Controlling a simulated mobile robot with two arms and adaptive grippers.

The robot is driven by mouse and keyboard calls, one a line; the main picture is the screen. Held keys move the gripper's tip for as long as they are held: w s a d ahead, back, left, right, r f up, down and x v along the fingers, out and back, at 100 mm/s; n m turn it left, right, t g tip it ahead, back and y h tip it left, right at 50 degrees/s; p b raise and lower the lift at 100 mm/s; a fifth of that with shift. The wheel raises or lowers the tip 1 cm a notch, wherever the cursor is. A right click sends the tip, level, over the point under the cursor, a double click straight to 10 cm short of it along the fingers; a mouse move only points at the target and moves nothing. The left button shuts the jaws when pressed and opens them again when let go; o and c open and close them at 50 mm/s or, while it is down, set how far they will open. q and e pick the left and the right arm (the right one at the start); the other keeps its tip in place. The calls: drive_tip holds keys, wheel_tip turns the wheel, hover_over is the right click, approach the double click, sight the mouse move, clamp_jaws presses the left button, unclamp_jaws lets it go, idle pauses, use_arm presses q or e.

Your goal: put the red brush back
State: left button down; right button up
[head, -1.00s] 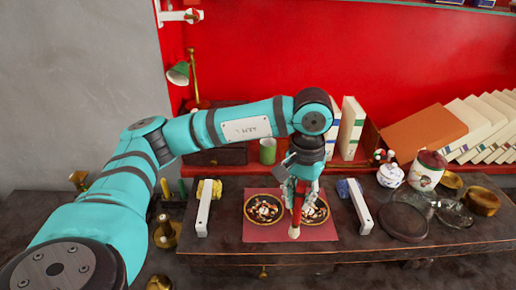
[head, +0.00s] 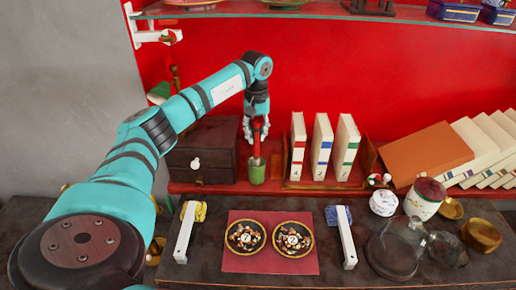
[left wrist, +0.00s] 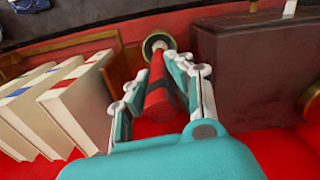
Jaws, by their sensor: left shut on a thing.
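The red brush (head: 257,143) is held upright, tip down, in my left gripper (head: 256,129). Its lower end is at the mouth of a small green cup (head: 257,175) on the red shelf. In the left wrist view the brush (left wrist: 158,97) lies between the two fingers, and its far end reaches the dark round opening of the cup (left wrist: 150,43). How deep the tip sits in the cup is hard to tell. My right gripper is not in view.
A dark wooden chest (head: 205,150) stands close left of the cup. Several white books (head: 321,147) stand to its right. In front, a table carries a red mat (head: 270,265) with two patterned plates, flanked by white bars with yellow and blue brushes.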

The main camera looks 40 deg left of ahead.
sight(256, 158)
use_arm(q)
drive_tip(key=shift+a+f, duration=0.1)
drive_tip(key=shift+f, duration=0.75)
wheel_tip(256, 158, down, 3)
drive_tip(key=shift+p, duration=0.7)
drive_tip(key=shift+f, duration=0.35)
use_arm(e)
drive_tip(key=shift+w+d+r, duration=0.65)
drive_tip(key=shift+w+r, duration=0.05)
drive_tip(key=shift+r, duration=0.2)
use_arm(q)
drive_tip(key=shift+f, duration=0.1)
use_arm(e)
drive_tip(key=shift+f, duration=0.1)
use_arm(q)
drive_tip(key=shift+f, duration=0.15)
drive_tip(key=c, duration=1.2)
unclamp_jaws()
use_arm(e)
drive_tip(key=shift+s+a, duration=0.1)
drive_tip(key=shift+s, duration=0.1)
